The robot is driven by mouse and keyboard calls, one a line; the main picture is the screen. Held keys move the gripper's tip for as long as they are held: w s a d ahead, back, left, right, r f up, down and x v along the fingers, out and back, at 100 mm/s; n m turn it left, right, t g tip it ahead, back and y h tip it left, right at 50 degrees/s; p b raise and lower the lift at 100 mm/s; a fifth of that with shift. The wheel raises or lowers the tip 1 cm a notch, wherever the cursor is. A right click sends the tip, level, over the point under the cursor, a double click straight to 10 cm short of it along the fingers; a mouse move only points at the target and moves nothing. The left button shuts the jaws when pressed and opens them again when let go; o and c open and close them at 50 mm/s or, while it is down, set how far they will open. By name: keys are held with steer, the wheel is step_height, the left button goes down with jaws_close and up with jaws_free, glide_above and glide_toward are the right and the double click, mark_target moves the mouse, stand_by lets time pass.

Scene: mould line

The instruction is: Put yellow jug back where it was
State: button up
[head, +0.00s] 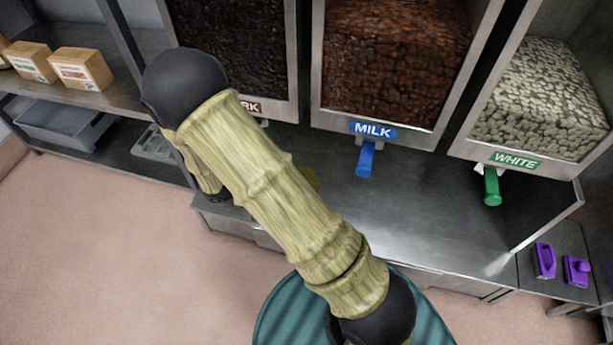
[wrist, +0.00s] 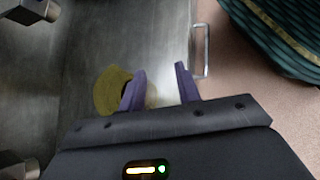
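No object is clearly held between the fingers, only a faint yellowish patch on the steel there. My arm hides the gripper in the head view.
Above the counter hang the milk dispenser (head: 387,65) with a blue tap (head: 365,160) and the white dispenser (head: 545,100) with a green tap (head: 491,187). A metal bar handle (wrist: 202,50) sticks out at the counter front. Purple items (head: 575,270) lie on the right shelf.

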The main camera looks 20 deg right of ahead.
steer(key=s+d+r+m+t+y, duration=0.1)
steer(key=r+m+t+y, duration=0.1)
steer(key=r+m+y, duration=0.2)
steer(key=s+d+r+m+t+y, duration=0.2)
steer(key=r+m+y, duration=0.3)
steer(key=r+m, duration=0.3)
step_height(320, 180, up, 3)
steer(key=shift+f, duration=0.15)
step_height(320, 180, up, 16)
steer(key=p, duration=1.6)
steer(key=shift+f, duration=0.1)
